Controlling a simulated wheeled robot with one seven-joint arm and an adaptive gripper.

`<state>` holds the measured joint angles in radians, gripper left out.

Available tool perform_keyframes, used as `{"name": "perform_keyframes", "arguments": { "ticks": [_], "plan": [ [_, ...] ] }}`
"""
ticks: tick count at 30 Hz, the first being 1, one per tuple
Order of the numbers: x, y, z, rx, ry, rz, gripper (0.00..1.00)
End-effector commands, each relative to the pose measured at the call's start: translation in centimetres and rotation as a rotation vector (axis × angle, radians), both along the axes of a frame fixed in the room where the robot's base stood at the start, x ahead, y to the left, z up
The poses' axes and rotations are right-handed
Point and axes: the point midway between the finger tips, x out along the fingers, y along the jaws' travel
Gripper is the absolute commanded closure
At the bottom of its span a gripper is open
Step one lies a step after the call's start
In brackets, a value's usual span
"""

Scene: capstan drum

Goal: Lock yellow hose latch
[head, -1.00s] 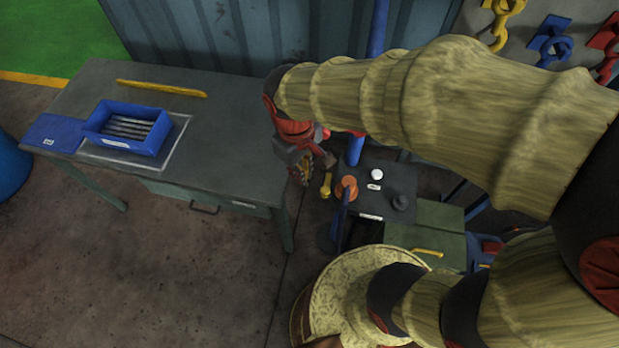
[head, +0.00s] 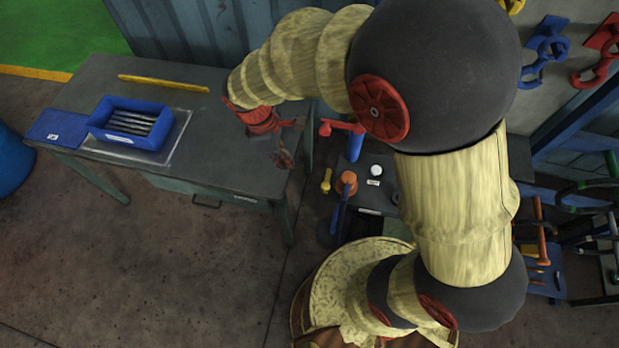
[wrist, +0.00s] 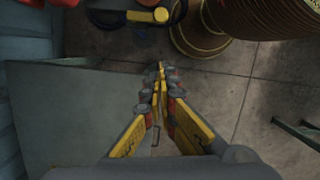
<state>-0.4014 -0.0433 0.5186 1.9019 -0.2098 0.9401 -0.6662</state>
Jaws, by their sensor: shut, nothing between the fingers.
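The yellow latch (head: 326,181) is a short yellow handle beside the dark control box, right of the bench's end, in the head view. A yellow handle on a dark round-edged part, probably the same latch (wrist: 148,16), shows at the top of the wrist view. My gripper (head: 286,161) is over the right end of the bench, left of the latch and apart from it. In the wrist view, the yellow-sided fingers of my gripper (wrist: 161,70) meet at their tips with nothing between them. No hose can be made out clearly.
The grey bench (head: 225,140) carries a blue tray (head: 130,135) and a yellow bar (head: 165,84). The control box (head: 378,190) has an orange knob (head: 347,181) and a white button (head: 376,170). A red handle (head: 342,127) tops a blue pipe nearby. Floor is clear in front of the bench.

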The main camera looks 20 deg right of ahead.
Motion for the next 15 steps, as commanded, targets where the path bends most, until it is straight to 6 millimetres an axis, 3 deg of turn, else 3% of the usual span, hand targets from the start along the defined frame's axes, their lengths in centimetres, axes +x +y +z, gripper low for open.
{"name": "perform_keyframes", "arguments": {
  "ticks": [8, 15],
  "plan": [
    [-0.3, -0.5, -2.2, -0.002, 0.003, -0.001, 1.0],
    [-0.7, -1.6, -6.8, -0.002, 0.004, -0.003, 1.0]
  ]
}}
